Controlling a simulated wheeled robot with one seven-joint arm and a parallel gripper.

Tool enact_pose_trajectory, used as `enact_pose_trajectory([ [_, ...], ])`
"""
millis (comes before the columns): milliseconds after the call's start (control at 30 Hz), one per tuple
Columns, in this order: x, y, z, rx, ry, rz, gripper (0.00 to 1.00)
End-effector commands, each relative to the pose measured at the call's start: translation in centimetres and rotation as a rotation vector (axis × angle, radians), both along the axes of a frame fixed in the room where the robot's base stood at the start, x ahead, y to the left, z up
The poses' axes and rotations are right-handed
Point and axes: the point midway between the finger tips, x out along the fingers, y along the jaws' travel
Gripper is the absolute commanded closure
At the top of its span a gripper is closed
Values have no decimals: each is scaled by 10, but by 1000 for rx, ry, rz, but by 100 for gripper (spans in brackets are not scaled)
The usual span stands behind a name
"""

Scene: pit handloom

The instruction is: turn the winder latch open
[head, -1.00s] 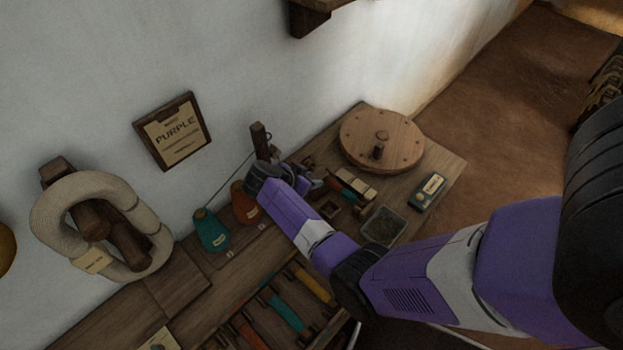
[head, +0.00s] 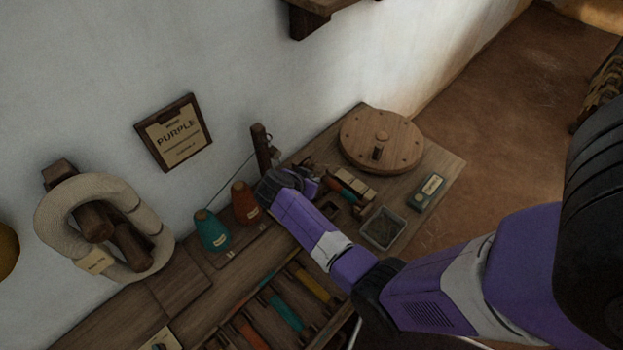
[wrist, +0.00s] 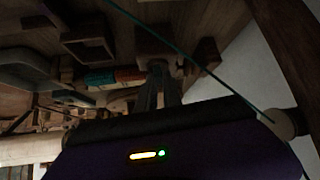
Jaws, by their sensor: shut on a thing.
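My gripper (head: 312,184) is at the winder on the bench, just right of the upright wooden post (head: 262,146). Its fingers are largely hidden by my wrist in the head view. In the dark wrist view my gripper (wrist: 160,78) points at a small wooden part and is shut on it. This part appears to be the winder latch; its turn angle cannot be made out. A teal thread (wrist: 190,52) crosses close in front of the fingers in the wrist view.
A teal cone (head: 211,232) and an orange cone (head: 244,204) stand left of my gripper. A round wooden wheel (head: 400,138), a grey tray (head: 383,228) and a teal box (head: 427,192) lie to the right. Colored bobbins (head: 285,312) sit in a rack at the front.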

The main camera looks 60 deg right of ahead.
Motion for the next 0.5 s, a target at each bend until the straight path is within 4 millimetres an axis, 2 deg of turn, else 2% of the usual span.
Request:
enact_pose_trajectory([
  [500, -7, -1, 3, 0, 0, 485, 100],
])
